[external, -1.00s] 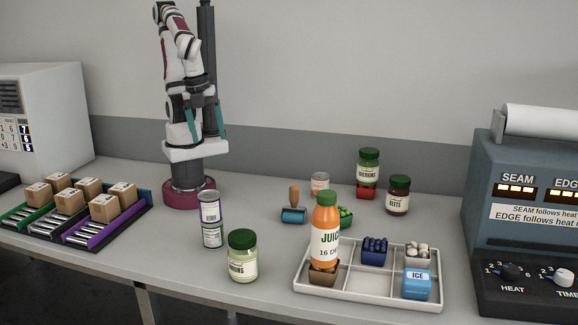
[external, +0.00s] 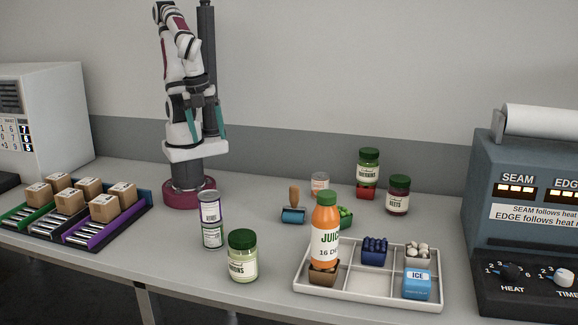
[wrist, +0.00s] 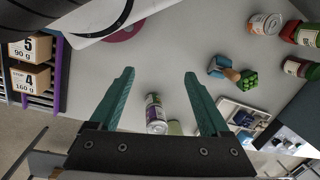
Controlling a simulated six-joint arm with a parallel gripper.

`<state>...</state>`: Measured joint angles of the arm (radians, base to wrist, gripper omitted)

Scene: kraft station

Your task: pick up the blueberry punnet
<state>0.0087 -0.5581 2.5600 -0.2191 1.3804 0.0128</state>
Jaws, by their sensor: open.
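The blueberry punnet (external: 374,251) is a dark blue box heaped with blue berries. It sits in the back middle compartment of the white divided tray (external: 366,297). In the wrist view the punnet (wrist: 243,118) shows small at the right, outside my fingers. My gripper (wrist: 160,75) is open and empty, with two teal fingers spread apart. In the external view my gripper (external: 205,122) hangs close to my arm's column, high above the bench and well left of the tray.
An orange juice bottle (external: 326,232) stands over a brown punnet at the tray's left. A white-filled punnet (external: 418,252) and a blue ice box (external: 417,284) are at its right. Stacked cans (external: 211,218) and a green-lidded jar (external: 243,256) stand left of the tray.

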